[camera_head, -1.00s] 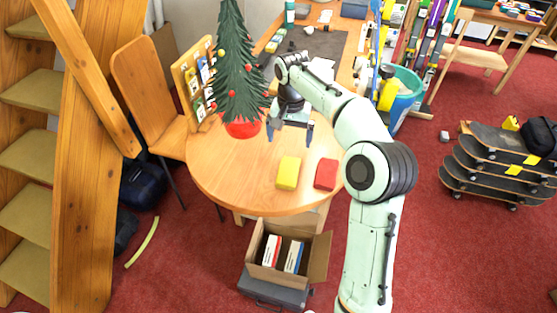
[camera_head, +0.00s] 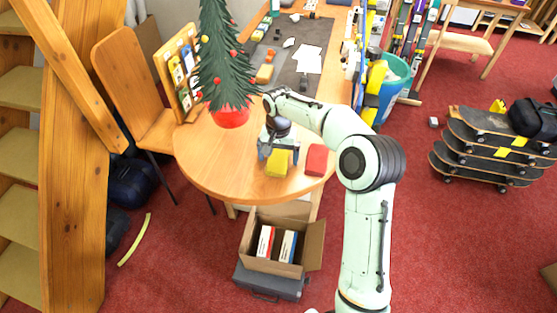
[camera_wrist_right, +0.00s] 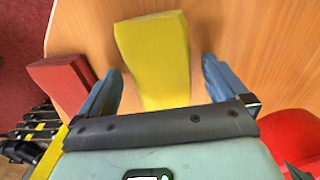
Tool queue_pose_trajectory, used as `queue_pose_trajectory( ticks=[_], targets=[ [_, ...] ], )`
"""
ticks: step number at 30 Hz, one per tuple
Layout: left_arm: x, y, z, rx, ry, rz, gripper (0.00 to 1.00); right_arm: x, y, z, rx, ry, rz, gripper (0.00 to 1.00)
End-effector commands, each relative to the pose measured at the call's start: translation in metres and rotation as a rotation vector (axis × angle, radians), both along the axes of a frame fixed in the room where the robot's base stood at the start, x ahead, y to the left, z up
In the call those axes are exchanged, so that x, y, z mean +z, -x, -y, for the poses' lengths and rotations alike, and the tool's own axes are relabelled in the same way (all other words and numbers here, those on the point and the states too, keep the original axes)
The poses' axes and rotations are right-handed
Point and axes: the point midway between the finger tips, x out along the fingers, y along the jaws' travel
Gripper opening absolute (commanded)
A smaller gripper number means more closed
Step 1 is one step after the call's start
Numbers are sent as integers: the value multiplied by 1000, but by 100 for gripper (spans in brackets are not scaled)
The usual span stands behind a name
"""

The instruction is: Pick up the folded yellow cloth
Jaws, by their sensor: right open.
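The folded yellow cloth (camera_head: 277,164) lies on the round wooden table near its front edge. My right gripper (camera_head: 278,157) is above it, open, with its fingers on either side of the cloth in the head view. In the right wrist view the yellow cloth (camera_wrist_right: 155,58) shows between the two blue-grey fingers of the gripper (camera_wrist_right: 160,85), with a gap on each side. I cannot tell how far above the table the fingertips are. My left gripper is not in view.
A folded red cloth (camera_head: 317,160) lies just right of the yellow one. A small Christmas tree (camera_head: 227,62) in a red base stands behind, to the left. An open cardboard box (camera_head: 254,262) with books stands below the table's front edge. The table's left part is clear.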

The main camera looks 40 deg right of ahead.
Motion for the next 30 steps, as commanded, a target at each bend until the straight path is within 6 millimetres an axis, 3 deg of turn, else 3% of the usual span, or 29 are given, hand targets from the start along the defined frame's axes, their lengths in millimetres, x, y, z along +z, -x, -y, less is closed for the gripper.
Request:
queue_pose_trajectory(
  ticks=[6, 7, 12, 23, 30],
  targets=[
    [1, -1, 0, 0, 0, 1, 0, 0, -1, 0, 0, 0, 1, 100],
    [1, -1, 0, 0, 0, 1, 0, 0, -1, 0, 0, 0, 1, 94],
    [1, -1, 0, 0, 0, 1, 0, 0, -1, 0, 0, -1, 1, 42],
    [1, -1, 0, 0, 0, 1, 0, 3, -1, 0, 1, 0, 1, 42],
    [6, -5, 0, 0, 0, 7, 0, 29, -2, 0, 0, 0, 4, 42]
  ],
)
